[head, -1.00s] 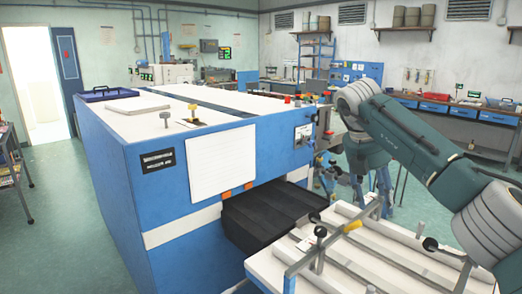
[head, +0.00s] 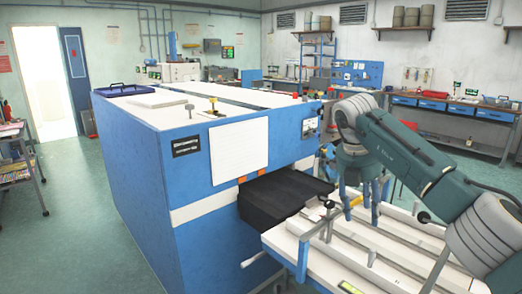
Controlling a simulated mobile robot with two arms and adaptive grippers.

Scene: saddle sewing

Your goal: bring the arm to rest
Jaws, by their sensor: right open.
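My right arm (head: 405,150) comes in from the right edge and bends down at its wrist. My left gripper and left arm are not in view.
A large blue machine (head: 150,180) with a white top fills the middle. A black slab (head: 280,198) juts from its opening beside the table. Clamps and a rail (head: 325,222) stand up from the table. A workbench (head: 450,108) lines the back right.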

